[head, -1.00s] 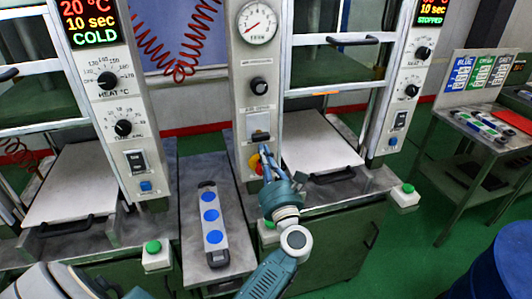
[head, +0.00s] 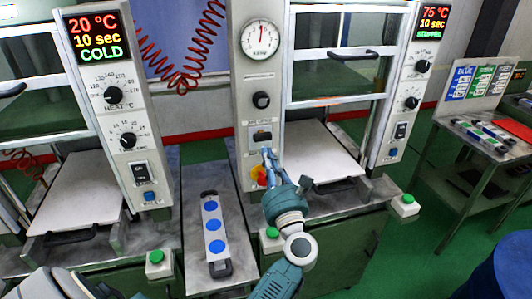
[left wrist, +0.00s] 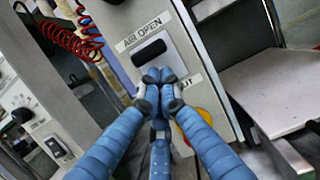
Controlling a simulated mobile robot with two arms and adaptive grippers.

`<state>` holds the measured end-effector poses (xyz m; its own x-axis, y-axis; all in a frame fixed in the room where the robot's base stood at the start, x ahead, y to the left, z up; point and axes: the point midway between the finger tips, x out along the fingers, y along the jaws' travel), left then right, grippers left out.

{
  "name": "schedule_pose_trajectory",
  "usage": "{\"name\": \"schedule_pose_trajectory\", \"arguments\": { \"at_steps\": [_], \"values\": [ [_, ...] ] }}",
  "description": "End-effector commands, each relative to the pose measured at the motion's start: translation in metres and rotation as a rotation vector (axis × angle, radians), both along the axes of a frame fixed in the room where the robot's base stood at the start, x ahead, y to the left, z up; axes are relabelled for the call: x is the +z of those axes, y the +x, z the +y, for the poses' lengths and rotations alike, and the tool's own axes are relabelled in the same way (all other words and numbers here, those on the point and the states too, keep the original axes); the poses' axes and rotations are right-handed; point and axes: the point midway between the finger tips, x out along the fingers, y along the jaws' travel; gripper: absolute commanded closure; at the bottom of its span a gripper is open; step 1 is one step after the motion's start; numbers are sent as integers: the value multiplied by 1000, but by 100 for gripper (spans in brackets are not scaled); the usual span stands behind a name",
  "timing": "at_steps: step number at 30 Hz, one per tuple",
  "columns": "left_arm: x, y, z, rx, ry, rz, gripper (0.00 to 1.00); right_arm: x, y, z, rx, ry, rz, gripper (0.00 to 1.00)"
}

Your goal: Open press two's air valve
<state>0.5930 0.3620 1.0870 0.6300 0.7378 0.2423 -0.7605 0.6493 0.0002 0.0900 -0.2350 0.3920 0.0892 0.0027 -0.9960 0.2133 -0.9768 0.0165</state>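The air valve is a pale plate with a dark lever (head: 262,135) on the gauge column between the two presses. In the left wrist view the black lever (left wrist: 149,52) sits at the upper end of its plate, just under the "AIR OPEN" label. My left gripper (head: 268,153) is in front of the plate's lower part. In the left wrist view its blue fingertips (left wrist: 158,79) are together just below the lever, with nothing seen between them. The pressure gauge (head: 261,39) has its needle pointing up. My right gripper is not in view.
A red and yellow knob (head: 259,176) is just below the valve, close behind my fingers. A tray with blue discs (head: 214,225) lies on the left bench. Green buttons (head: 272,232) line the front edge. A side table (head: 480,150) stands at the right.

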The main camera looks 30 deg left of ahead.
Motion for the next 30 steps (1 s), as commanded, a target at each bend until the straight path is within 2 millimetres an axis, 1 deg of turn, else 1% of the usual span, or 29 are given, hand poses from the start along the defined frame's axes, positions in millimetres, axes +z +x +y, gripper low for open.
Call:
{"name": "schedule_pose_trajectory", "arguments": {
  "at_steps": [3, 6, 10, 15, 28, 30],
  "values": [
    [-7, -13, -17, -2, -1, 3, 100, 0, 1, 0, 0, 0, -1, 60],
    [-10, -24, -28, -1, -2, 2, 100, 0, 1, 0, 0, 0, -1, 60],
    [-13, -33, -38, 0, -1, 2, 100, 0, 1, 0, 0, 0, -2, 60],
    [-14, -36, -43, 0, 1, 1, 100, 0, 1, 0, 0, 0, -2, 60],
    [-14, -36, -42, 0, 1, 1, 100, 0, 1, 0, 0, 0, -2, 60],
    [-16, -34, -44, -4, 18, 16, 100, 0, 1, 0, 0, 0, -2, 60]
  ]
}}
